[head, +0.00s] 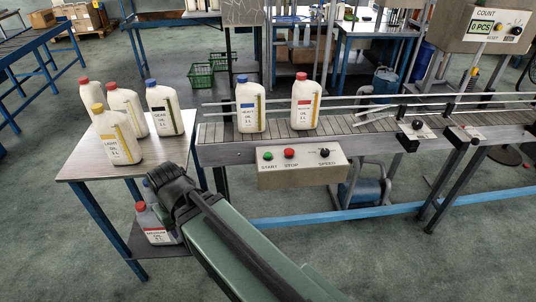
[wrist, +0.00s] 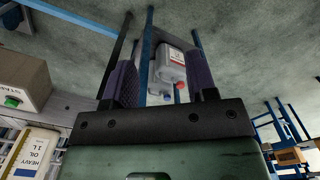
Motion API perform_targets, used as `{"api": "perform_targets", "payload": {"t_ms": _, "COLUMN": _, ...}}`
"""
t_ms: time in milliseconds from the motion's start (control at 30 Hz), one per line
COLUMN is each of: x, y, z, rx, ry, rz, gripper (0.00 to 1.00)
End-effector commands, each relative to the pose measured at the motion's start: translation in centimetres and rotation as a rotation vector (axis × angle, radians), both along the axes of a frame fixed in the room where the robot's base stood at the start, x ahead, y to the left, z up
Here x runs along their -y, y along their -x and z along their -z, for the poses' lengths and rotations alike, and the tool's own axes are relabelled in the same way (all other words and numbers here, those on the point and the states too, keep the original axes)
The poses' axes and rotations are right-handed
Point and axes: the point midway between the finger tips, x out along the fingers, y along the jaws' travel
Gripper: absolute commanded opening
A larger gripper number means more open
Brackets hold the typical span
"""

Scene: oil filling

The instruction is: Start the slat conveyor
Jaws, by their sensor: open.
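The slat conveyor (head: 272,127) runs across the right half of the head view. On its front is a control box (head: 300,177) with a green START button (head: 268,156), a red STOP button (head: 290,153) and a black SPEED knob (head: 324,152). My gripper (head: 160,180) is left of and below the box, apart from it, by the side table's right edge. In the wrist view my gripper (wrist: 160,80) is open and empty, its dark fingers spread. The green START button (wrist: 12,101) shows at the left edge there. A blue-capped bottle (head: 250,112) and a red-capped bottle (head: 305,108) stand upright on the slats.
Several white oil bottles stand on the side table (head: 82,168). Grey bottles (head: 158,236) sit on its lower shelf, partly hidden by my gripper; they show between my fingers in the wrist view (wrist: 172,65). A counter box (head: 481,27) at the upper right reads 0 PCS.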

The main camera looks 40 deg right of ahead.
Motion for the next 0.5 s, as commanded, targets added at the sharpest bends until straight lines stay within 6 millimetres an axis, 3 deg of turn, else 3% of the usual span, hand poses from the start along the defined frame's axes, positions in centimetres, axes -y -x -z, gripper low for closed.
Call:
{"api": "perform_targets", "payload": {"t_ms": 33, "x": 0.0, "y": 0.0, "z": 0.0, "rx": 0.0, "ry": 0.0, "rz": 0.0, "gripper": 0.44}}
{"api": "perform_targets", "payload": {"t_ms": 333, "x": 0.0, "y": 0.0, "z": 0.0, "rx": 0.0, "ry": 0.0, "rz": 0.0, "gripper": 0.0}}
{"api": "perform_targets", "payload": {"t_ms": 500, "x": 0.0, "y": 0.0, "z": 0.0, "rx": 0.0, "ry": 0.0, "rz": 0.0, "gripper": 0.0}}
